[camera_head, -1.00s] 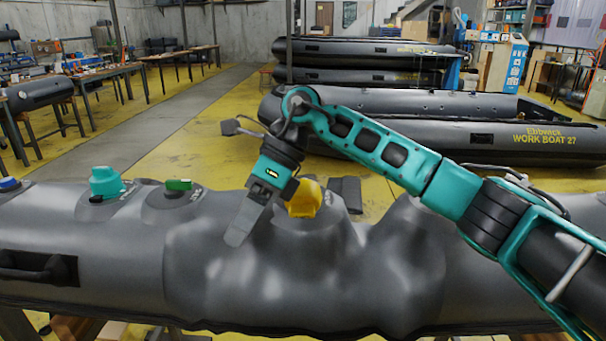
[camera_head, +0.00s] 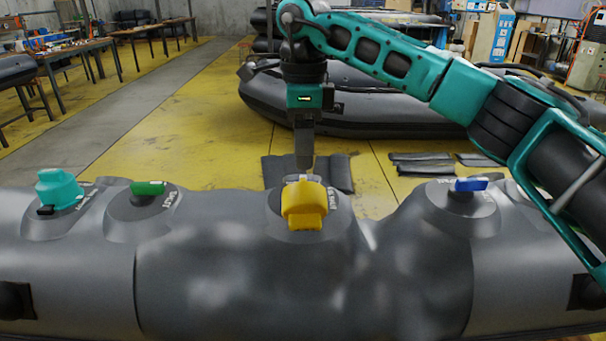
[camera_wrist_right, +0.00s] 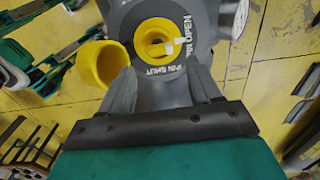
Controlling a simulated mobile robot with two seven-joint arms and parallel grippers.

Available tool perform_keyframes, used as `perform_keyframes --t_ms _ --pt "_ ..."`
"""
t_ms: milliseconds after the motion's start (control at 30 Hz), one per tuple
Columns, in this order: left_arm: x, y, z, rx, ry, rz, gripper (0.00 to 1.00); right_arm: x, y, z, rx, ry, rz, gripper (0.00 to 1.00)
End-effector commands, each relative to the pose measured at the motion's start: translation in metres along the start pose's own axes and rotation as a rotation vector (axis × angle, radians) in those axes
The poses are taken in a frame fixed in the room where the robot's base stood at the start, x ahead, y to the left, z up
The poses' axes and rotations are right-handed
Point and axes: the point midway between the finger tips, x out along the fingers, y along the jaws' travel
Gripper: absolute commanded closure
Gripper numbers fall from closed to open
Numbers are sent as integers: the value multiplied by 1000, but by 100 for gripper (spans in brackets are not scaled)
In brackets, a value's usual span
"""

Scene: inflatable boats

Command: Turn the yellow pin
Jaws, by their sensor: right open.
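The yellow pin (camera_wrist_right: 156,44) shows in the right wrist view inside a round yellow valve opening, with white "OPEN" and "SHUT" lettering around it. A yellow cap (camera_wrist_right: 102,66) hangs open to the left of the opening. In the head view the yellow cap (camera_head: 305,206) sits on the grey tube's near side and hides most of the valve and the pin. My right gripper (camera_head: 304,167) points straight down just above and behind the cap. In the wrist view its open, empty fingers (camera_wrist_right: 162,74) stand either side of the valve's base. My left gripper is out of view.
The grey inflatable tube (camera_head: 200,275) spans the foreground. It carries a teal cap (camera_head: 59,188), a green valve handle (camera_head: 148,188) and a blue valve handle (camera_head: 471,185). Dark flat mats (camera_head: 280,172) lie on the yellow floor behind. Another boat (camera_head: 400,112) stands farther back.

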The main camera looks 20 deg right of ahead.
Motion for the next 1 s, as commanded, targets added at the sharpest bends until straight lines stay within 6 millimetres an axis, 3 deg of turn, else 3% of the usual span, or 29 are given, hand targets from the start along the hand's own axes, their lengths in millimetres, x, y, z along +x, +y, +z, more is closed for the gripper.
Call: perform_keyframes --t_ms 100,300,700,1000 --pt "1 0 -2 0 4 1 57 26 0 0 1 1 2 37" --pt "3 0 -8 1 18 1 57 51 0 0 1 0 0 37" --pt "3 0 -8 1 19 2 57 59 0 0 1 -2 -1 37" --pt "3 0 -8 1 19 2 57 59 0 0 1 -2 -1 64"
